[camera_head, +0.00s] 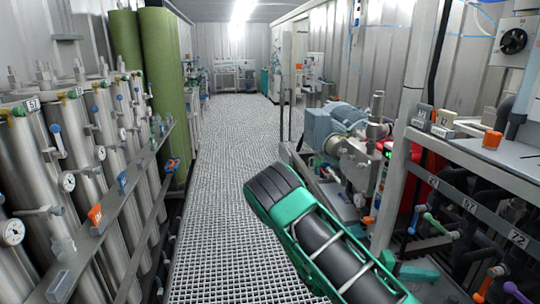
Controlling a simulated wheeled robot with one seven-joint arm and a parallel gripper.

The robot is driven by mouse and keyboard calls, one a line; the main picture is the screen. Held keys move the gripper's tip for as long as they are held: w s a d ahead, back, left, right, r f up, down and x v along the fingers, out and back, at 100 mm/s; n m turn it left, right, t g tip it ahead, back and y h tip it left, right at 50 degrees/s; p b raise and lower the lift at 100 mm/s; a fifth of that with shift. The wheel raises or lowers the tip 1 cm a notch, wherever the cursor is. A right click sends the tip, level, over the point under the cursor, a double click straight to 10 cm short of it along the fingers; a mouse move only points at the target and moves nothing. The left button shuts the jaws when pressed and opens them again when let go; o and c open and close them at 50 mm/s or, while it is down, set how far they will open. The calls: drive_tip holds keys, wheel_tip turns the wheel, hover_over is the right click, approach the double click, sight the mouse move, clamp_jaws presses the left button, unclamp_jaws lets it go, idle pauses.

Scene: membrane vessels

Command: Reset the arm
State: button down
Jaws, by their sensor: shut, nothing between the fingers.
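My arm (322,240), green and black, reaches up from the lower right toward the middle of the picture. Its nearest visible part ends in a dark ribbed block (270,186) with a green edge, above the grated floor. No gripper fingers can be made out in this view, so I cannot see what they are doing. Nothing held is visible.
Steel membrane vessels (75,150) with gauges and valves line the left, behind a grey rail (120,205). A blue-grey pump (335,122) and a shelf rack (480,150) with pipes stand right. The grated walkway (232,130) is clear.

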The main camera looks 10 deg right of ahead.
drive_tip(key=s+a+r+m+t+y, duration=0.2)
drive_tip(key=s+a+r+y, duration=0.3)
drive_tip(key=s+r+y, duration=0.3)
drive_tip(key=s+a+r+m+t+y, duration=0.2)
drive_tip(key=s+a+r+y, duration=0.3)
drive_tip(key=s+r+y, duration=0.4)
drive_tip(key=s, duration=0.4)
drive_tip(key=shift+s, duration=0.25)
drive_tip(key=shift+r, duration=0.1)
drive_tip(key=shift+w+f, duration=0.25)
drive_tip(key=shift+w, duration=0.4)
